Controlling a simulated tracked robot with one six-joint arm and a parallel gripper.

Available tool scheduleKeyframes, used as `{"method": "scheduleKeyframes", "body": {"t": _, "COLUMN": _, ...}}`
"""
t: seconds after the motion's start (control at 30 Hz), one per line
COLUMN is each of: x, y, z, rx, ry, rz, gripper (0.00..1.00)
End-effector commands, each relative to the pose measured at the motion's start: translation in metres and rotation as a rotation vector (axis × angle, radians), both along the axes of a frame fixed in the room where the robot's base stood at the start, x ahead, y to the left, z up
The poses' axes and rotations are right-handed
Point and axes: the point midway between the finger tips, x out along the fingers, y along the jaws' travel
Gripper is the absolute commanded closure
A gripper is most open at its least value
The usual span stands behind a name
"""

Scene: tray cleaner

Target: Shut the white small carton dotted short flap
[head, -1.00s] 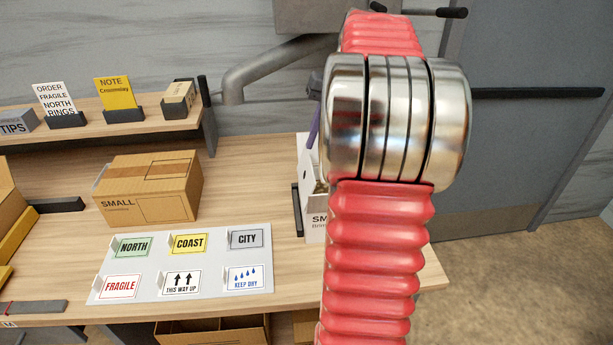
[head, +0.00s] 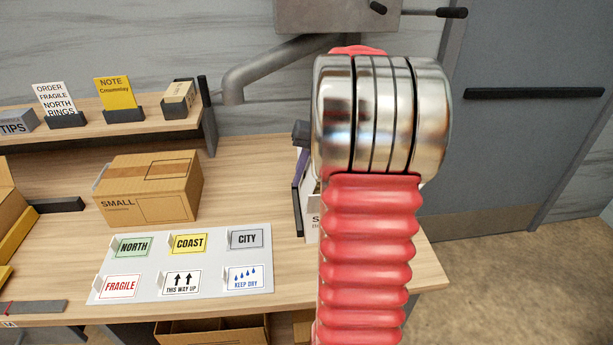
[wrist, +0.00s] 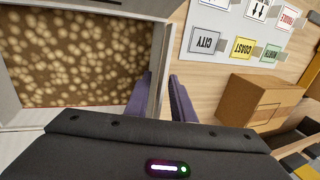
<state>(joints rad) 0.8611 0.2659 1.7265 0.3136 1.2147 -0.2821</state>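The white small carton (head: 312,222) stands at the right end of the bench in the head view, mostly hidden behind my arm. In the wrist view its pale rim (wrist: 160,55) frames a brown area with pale dots (wrist: 75,60); I cannot tell whether this is a dotted flap or the inside. In the head view, the gripper is partly hidden by my arm.
A brown small carton (head: 150,190) stands closed at the left of the bench. A label sheet (head: 215,262) lies in front of it. A shelf (head: 145,128) with cards is behind. Bare bench top (head: 245,185) lies between the two cartons.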

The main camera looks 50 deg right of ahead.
Motion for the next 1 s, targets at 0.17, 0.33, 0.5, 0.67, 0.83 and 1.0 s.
{"method": "scheduleKeyframes", "body": {"t": 0.17, "x": 0.0, "y": 0.0, "z": 0.0001, "rx": 0.0, "ry": 0.0, "rz": 0.0, "gripper": 0.78}}
{"method": "scheduleKeyframes", "body": {"t": 0.33, "x": -0.0001, "y": -0.0001, "z": 0.0002, "rx": 0.0, "ry": 0.0, "rz": 0.0, "gripper": 0.9}}
{"method": "scheduleKeyframes", "body": {"t": 0.5, "x": -0.0002, "y": -0.0003, "z": 0.0002, "rx": 0.0, "ry": 0.0, "rz": -0.001, "gripper": 1.0}}
{"method": "scheduleKeyframes", "body": {"t": 0.67, "x": -0.0003, "y": -0.0004, "z": 0.0003, "rx": 0.0, "ry": 0.0, "rz": -0.001, "gripper": 1.0}}
{"method": "scheduleKeyframes", "body": {"t": 0.83, "x": -0.0004, "y": -0.0005, "z": 0.0002, "rx": 0.0, "ry": 0.0, "rz": -0.001, "gripper": 1.0}}
{"method": "scheduleKeyframes", "body": {"t": 1.0, "x": -0.0005, "y": -0.0006, "z": 0.0003, "rx": 0.0, "ry": 0.0, "rz": -0.001, "gripper": 1.0}}
